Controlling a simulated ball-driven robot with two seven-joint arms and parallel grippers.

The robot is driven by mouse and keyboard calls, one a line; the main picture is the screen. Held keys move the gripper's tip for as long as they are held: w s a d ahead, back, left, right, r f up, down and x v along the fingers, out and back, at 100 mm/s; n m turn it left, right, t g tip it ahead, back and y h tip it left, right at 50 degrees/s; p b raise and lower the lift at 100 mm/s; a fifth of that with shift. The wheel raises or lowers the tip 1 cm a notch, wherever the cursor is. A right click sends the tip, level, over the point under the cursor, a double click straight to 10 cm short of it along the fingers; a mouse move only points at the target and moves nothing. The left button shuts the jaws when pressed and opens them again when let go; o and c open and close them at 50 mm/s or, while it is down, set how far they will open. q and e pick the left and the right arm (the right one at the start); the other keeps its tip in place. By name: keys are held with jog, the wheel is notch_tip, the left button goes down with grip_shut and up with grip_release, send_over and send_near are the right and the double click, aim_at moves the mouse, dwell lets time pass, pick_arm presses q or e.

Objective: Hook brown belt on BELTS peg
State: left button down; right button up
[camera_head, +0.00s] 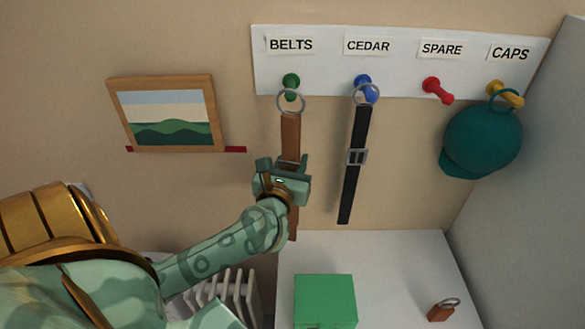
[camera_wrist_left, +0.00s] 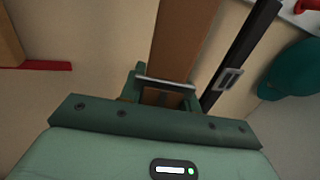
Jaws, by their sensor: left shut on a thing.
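The brown belt (camera_head: 290,133) hangs upright below the green peg (camera_head: 291,82) under the BELTS label (camera_head: 291,45). The belt's metal ring (camera_head: 291,101) overlaps the peg in the head view; I cannot tell for sure whether it is around the peg. My left gripper (camera_head: 284,174) is shut on the brown belt at about its buckle, and the belt's lower end shows below the gripper. The left wrist view shows the brown strap (camera_wrist_left: 182,40) rising from between the fingers. My right gripper is in neither view.
A black belt (camera_head: 354,180) hangs from the blue peg (camera_head: 367,88) just right of the brown belt. The red peg (camera_head: 437,90) is bare. A teal cap (camera_head: 482,138) hangs at the yellow peg (camera_head: 505,94). A framed picture (camera_head: 168,113) is left; a green box (camera_head: 325,300) sits below.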

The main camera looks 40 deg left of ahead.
pick_arm(q)
jog(key=w+a+f+b, duration=0.1)
jog(key=w+a+b, duration=0.1)
jog(key=w+a, duration=0.2)
jog(key=shift+w+a+f, duration=0.2)
jog(key=shift+w, duration=0.4)
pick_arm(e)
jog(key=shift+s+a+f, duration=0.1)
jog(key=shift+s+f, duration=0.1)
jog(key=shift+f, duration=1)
pick_arm(q)
jog(key=c, duration=0.9)
grip_release()
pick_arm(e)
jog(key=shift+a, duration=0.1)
pick_arm(q)
jog(key=shift+s, duration=0.15)
jog(key=b+v, duration=0.1)
jog(key=v, duration=1.5)
jog(key=shift+d+r, duration=0.1)
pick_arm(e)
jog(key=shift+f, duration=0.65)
